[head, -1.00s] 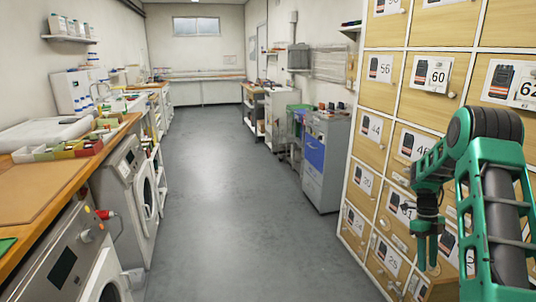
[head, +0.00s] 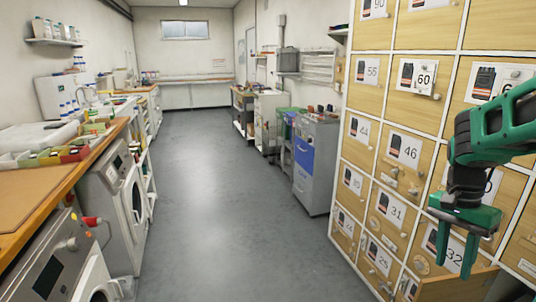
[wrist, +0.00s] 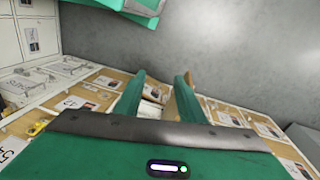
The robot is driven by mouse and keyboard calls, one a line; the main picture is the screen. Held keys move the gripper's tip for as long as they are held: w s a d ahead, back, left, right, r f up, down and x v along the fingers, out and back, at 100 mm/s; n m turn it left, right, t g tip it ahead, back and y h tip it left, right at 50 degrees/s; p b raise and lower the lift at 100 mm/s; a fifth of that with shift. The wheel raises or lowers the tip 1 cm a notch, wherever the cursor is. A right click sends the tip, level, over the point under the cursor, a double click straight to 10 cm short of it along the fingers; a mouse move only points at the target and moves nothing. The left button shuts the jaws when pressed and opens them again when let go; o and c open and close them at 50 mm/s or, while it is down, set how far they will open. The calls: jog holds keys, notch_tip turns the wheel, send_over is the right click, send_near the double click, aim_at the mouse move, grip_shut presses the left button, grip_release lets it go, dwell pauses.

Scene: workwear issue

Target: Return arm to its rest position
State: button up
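My green gripper (head: 456,254) hangs at the right in the head view, fingers pointing down, in front of the wooden locker wall (head: 411,107). Its two fingers are apart, with nothing seen held between them. In the wrist view, my gripper (wrist: 158,88) also shows two separate green fingers, with locker fronts behind them. My dark wrist and green arm links reach in from the right edge.
A locker front (head: 455,289) stands out from the wall below my gripper. A wooden worktop (head: 40,200) with washing machines (head: 118,190) beneath lines the left. A grey cabinet (head: 316,165) stands beyond the lockers. The grey floor (head: 215,200) between is clear.

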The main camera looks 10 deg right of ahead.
jog(key=s+a+n, duration=0.3)
jog(key=s+n, duration=0.1)
jog(key=s, duration=0.1)
jog(key=s+a+n+t+y, duration=0.1)
jog(key=s+a+n, duration=0.3)
jog(key=s, duration=0.2)
jog(key=shift+s+f+t, duration=0.3)
jog(key=shift+a, duration=0.1)
jog(key=shift+c, duration=0.6)
